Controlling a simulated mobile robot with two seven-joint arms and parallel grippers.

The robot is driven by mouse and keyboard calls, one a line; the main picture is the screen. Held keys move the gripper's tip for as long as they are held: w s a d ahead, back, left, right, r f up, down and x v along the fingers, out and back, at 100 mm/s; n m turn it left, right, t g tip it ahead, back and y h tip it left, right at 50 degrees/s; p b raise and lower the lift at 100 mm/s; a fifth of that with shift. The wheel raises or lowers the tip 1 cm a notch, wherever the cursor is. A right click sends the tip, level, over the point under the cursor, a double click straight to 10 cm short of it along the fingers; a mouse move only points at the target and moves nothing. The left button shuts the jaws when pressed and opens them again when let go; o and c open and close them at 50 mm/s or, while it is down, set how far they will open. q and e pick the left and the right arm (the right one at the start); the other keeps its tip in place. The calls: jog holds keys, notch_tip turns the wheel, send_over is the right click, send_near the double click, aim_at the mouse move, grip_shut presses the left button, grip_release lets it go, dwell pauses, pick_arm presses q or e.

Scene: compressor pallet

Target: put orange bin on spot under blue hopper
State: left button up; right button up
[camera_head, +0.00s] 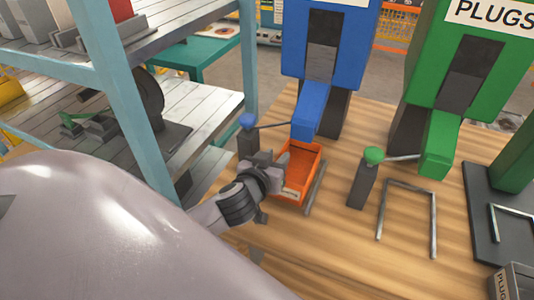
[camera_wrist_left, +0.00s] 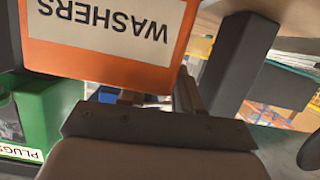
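The orange bin (camera_head: 313,160) sits on the wooden table, below the spout of the blue hopper (camera_head: 323,55), with a metal rail along its right side. It looks upright and empty. My left gripper (camera_head: 277,172) is at the bin's near left side, very close to or touching its wall. In the left wrist view the bin's WASHERS label (camera_wrist_left: 105,28) is upside down and fills the upper left. One dark finger (camera_wrist_left: 188,92) shows beside the bin's edge; whether the fingers are closed on the wall cannot be told. My right gripper is not in view.
A blue-topped button post (camera_head: 247,135) stands just left of the bin. Right of it are a green-topped post (camera_head: 365,178), an empty metal bracket (camera_head: 408,190) and the green PLUGS hopper (camera_head: 470,70). A blue-framed shelf (camera_head: 140,110) stands at left.

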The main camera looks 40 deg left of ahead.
pick_arm(q)
jog(key=v, duration=1.1)
jog(key=shift+s+b, duration=0.25)
jog(key=shift+b, duration=0.2)
jog(key=shift+s+d, duration=0.1)
jog(key=shift+d, duration=0.05)
